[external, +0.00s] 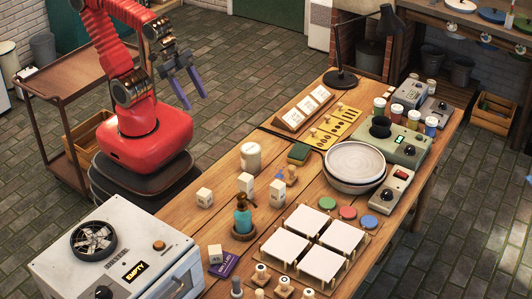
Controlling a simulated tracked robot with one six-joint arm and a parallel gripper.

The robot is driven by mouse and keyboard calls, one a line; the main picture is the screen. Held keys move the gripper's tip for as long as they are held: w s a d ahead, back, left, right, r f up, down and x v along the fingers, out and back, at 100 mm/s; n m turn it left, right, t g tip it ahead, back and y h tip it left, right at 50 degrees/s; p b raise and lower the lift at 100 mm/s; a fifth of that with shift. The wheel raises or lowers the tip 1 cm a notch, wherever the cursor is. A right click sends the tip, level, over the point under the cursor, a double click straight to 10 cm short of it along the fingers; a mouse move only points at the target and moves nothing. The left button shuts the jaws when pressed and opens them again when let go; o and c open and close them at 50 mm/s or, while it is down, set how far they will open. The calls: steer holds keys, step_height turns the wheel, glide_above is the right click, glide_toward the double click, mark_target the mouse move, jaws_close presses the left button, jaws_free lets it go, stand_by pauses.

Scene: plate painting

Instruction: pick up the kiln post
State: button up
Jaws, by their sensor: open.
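I cannot tell for certain which thing is the kiln post. Candidates on the wooden table are three pale, marked blocks: a left block (204,198), a middle block (245,184) and a right block (277,193).
A white kiln box (70,250) labelled EMPTY stands at the lower left. A teal bottle (243,222) stands among the blocks. White tiles on a rack (325,249), stacked bowls (354,165), paint jars and a desk lamp (341,78) occupy the table's right and back.

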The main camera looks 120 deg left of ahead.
steer(key=w+d+f+m+t, duration=0.1)
steer(key=w+d+m+t, duration=0.1)
steer(key=w, duration=1.2)
steer(key=m+t+h, duration=0.1)
steer(key=m+h, duration=0.6)
steer(key=h, duration=0.3)
glide_above(215, 253)
steer(key=s+a, duration=0.2)
step_height(215, 253, down, 19)
steer(key=shift+w+a+r, duration=0.1)
steer(key=shift+a+r, duration=0.05)
steer(key=shift+r, duration=0.05)
steer(key=shift+f, duration=0.1)
steer(key=shift+f, duration=2.85)
